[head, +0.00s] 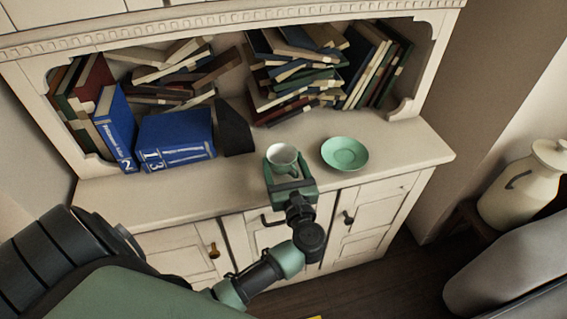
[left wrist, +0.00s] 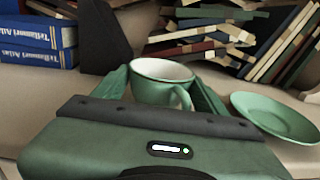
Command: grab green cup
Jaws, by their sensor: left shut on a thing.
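The green cup (head: 283,155) stands upright at the front of the cabinet's counter, pale inside. My left gripper (head: 285,170) reaches it from the front and is shut on it. In the left wrist view the cup (left wrist: 162,80) sits between the two green fingers of my left gripper (left wrist: 165,85), its handle turned toward the gripper's body at the right. The fingertips are partly hidden beside the cup. I cannot tell whether the cup's base touches the counter. My right gripper is not in view.
A green saucer (head: 345,153) lies just right of the cup. Blue books (head: 176,139) and a dark wedge (head: 235,127) stand at the left back. Many books (head: 300,75) pile up behind. The counter (head: 400,148) is clear at right. A cream jug (head: 525,185) stands far right.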

